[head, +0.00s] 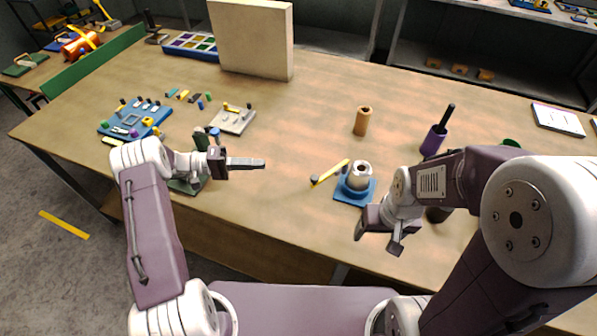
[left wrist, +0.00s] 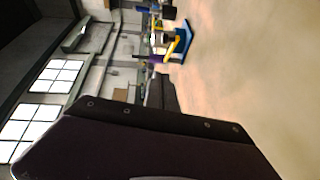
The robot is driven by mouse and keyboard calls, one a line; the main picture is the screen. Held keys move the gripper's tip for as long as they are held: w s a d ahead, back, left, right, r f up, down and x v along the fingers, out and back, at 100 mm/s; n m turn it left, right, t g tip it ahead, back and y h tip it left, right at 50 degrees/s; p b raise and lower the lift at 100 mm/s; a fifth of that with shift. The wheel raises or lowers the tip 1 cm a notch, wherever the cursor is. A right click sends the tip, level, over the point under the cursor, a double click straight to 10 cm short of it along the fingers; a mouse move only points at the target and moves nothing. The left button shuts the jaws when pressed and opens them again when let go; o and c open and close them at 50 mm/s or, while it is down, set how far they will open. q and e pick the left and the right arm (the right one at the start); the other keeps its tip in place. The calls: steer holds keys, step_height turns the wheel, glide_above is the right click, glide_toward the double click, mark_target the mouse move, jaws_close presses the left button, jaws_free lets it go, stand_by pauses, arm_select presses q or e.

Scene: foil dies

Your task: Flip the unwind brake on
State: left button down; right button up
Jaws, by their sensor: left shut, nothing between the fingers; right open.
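A blue base (head: 355,192) on the table holds a pale roll or spool (head: 358,176). A yellow lever with a dark end (head: 330,173) lies beside it, pointing to the lower left; I take this as the unwind brake. The blue base (left wrist: 184,42) and a yellow part also show at the top of the left wrist view. My left gripper (head: 262,163) is shut and empty, left of the lever and apart from it. My right gripper (head: 378,240) is open and empty, in front of the blue base near the table's front edge.
A brown cylinder (head: 362,121) and a purple holder with a dark handle (head: 434,139) stand behind the base. A pale plate with a yellow lever (head: 232,119) and a blue board with small parts (head: 135,119) lie at left. An upright beige panel (head: 252,40) stands at the back.

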arm_select(q)
steer(key=s+d+f+p, duration=0.1)
steer(key=d+p, duration=0.3)
steer(key=d, duration=0.9)
steer(key=shift+s+f+p, duration=0.25)
steer(key=shift+f+p, duration=0.1)
